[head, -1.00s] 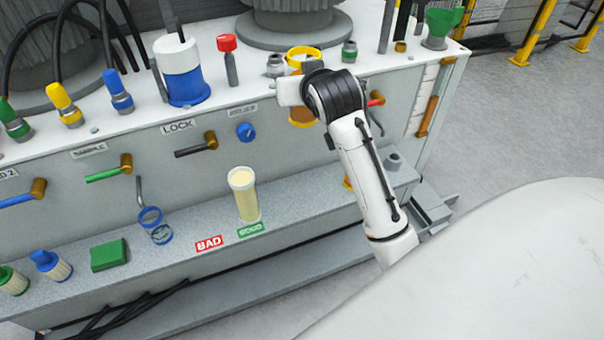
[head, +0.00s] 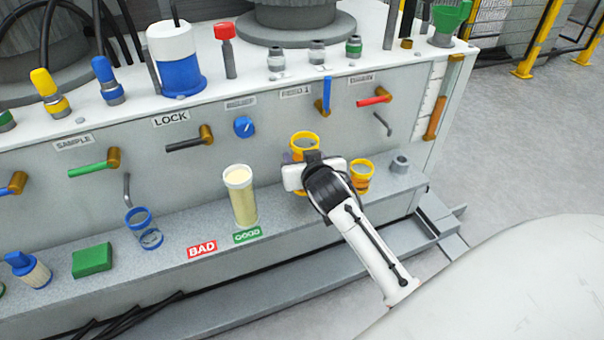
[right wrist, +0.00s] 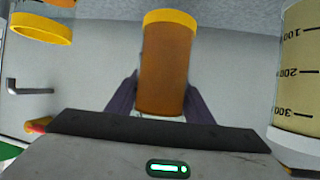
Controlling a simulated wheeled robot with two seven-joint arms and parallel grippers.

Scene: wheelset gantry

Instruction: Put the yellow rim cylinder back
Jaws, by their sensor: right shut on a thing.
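The yellow rim cylinder (head: 304,138) is upright in my right gripper (head: 298,157), in front of the panel above the grey ledge. In the right wrist view the amber cylinder (right wrist: 165,65) with its yellow rim stands between the two purple fingers (right wrist: 163,105), which are shut on it. A yellow ring holder (head: 361,177) stands on the ledge just right of the gripper, and shows in the right wrist view (right wrist: 40,28). My left gripper is not in view.
A graduated beaker (head: 241,197) of pale liquid stands on the ledge (head: 280,205) left of the gripper, behind the GOOD label (head: 247,235). A blue ring holder (head: 146,228) is further left. Red (head: 375,97) and blue (head: 326,95) valve handles stick out above.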

